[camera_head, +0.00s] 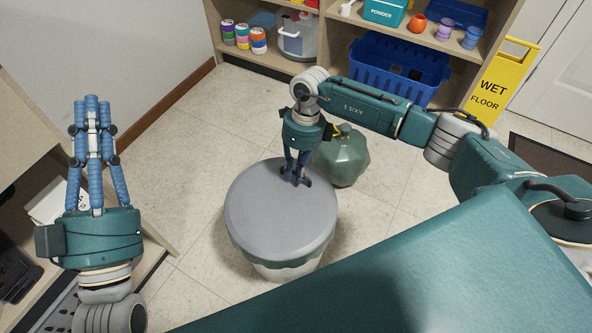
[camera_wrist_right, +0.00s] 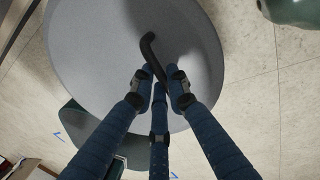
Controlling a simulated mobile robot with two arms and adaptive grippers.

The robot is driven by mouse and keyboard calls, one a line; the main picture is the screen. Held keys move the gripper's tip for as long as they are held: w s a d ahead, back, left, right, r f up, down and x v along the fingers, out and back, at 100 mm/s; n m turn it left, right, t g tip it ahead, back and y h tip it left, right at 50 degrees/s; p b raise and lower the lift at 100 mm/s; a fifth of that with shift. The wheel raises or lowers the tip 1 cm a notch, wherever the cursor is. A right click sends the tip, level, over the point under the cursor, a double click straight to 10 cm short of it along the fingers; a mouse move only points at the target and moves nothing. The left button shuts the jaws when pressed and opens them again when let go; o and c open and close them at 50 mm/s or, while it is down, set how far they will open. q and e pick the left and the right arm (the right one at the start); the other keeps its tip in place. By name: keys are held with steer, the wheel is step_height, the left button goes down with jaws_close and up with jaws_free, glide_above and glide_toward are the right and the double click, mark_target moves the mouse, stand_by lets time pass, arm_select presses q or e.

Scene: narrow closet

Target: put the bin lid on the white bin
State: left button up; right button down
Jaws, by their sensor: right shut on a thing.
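The grey round bin lid (camera_head: 270,215) lies over the top of the white bin (camera_head: 285,271), and a green liner edge (camera_head: 300,260) shows below its rim. Whether the lid is fully seated I cannot tell. My right gripper (camera_head: 299,180) points down at the lid and is shut on its dark handle. In the right wrist view the fingers (camera_wrist_right: 158,82) close around the bent black handle (camera_wrist_right: 150,50) on the grey lid (camera_wrist_right: 100,60). My left gripper (camera_head: 91,101) is at the left, empty, away from the bin; its finger opening is unclear from this angle.
A green tied bag (camera_head: 343,158) sits on the floor just right of the bin. A blue basket (camera_head: 395,68) and shelves with jars (camera_head: 243,36) are behind. A yellow wet floor sign (camera_head: 500,82) stands at right. Shelving (camera_head: 30,160) borders the left. Tiled floor left of the bin is clear.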

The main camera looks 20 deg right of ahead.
arm_select(q)
steer(key=shift+f, duration=0.15)
arm_select(e)
steer(key=shift+s+f, duration=0.45)
steer(key=shift+f, duration=0.4)
steer(key=c, duration=1.8)
jaws_free()
arm_select(q)
steer(key=shift+w+f, duration=0.15)
steer(key=shift+w, duration=0.15)
arm_select(e)
steer(key=shift+o, duration=0.9)
steer(key=shift+f, duration=0.1)
steer(key=shift+d, duration=0.1)
